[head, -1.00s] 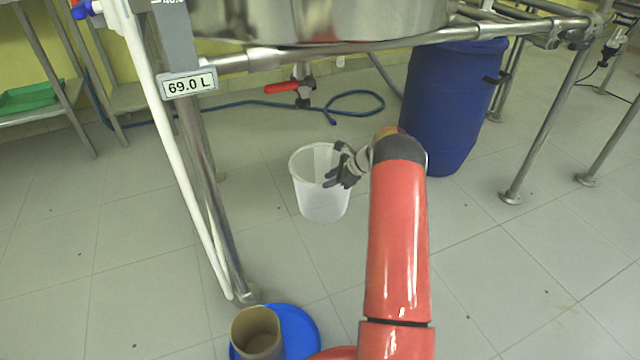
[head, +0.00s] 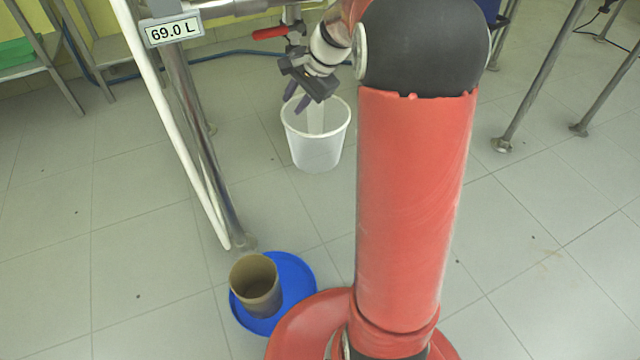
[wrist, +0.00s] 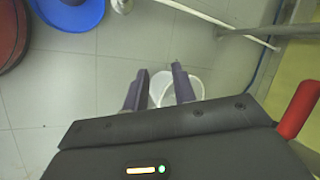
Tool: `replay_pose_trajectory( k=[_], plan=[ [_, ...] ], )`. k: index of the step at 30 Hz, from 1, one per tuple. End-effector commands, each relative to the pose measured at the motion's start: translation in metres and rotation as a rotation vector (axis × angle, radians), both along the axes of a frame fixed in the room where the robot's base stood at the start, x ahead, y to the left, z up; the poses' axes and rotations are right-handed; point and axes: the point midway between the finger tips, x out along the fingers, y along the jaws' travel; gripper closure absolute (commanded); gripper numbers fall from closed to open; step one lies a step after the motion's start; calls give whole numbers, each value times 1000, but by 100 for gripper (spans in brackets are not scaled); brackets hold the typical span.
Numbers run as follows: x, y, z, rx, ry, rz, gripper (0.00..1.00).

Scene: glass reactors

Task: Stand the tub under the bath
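The tub (head: 325,155) is a translucent white bucket, upright on the tiled floor. Its rim also shows in the wrist view (wrist: 194,78), beyond and between my fingers. My gripper (head: 297,97) points down over the tub's far left rim. I cannot tell whether a fingertip touches the rim. The bath itself is out of the head view now.
A metal frame leg with a white pipe (head: 165,110) stands left of the tub. A brown cylindrical container (head: 256,290) sits on a blue round lid (head: 298,285) at the front. A blue hose (head: 225,57) lies behind. Open floor lies left and right.

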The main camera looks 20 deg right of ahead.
Motion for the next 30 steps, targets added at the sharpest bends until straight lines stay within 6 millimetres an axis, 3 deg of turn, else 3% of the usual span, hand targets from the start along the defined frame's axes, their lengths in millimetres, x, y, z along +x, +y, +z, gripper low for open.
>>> replay_pose_trajectory(
  k=[1, 3, 9, 15, 18, 24, 30],
  plan=[
    [-21, 14, 17, -53, -29, 70, 73],
    [-49, 29, 32, -128, -62, 166, 73],
    [-134, 60, 59, -337, -153, 434, 73],
    [-216, 74, 61, -548, -241, 689, 73],
    [-247, 75, 56, -638, -276, 794, 73],
    [-280, 74, 46, -745, -314, 914, 73],
    [-286, 73, 43, -766, -319, 937, 73]
  ],
)
